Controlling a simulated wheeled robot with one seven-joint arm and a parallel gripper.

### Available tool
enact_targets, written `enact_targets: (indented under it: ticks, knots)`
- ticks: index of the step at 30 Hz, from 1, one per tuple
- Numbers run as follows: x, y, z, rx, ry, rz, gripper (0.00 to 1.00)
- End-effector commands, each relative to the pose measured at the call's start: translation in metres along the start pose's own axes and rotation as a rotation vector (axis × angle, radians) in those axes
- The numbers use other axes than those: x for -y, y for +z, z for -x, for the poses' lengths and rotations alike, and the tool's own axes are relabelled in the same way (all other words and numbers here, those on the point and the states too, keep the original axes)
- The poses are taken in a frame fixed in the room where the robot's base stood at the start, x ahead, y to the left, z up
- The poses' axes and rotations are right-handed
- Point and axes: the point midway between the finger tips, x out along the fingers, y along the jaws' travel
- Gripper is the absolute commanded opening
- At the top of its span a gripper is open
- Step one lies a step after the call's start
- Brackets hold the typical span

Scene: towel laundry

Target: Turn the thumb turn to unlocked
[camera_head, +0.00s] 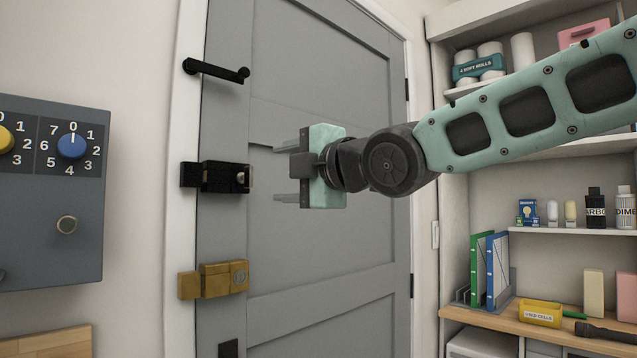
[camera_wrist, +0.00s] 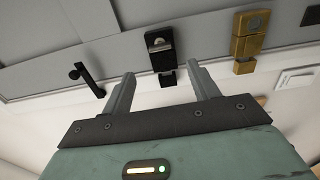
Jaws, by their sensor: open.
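I cannot tell which lock is meant.
A grey box with knobs (camera_head: 50,215) hangs on the wall at left. Shelves (camera_head: 560,232) with bottles, binders and a yellow bin stand at right.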

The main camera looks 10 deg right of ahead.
Motion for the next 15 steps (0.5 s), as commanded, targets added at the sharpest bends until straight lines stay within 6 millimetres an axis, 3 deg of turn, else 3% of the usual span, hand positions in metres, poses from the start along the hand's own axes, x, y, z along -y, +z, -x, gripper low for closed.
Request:
enact_targets:
  ticks: [6, 15]
  knots:
    - [0.001, 0.0, 0.047, 0.0, 0.003, 0.0, 0.6]
    - [0.0, 0.0, 0.074, 0.0, 0.0, 0.001, 0.6]
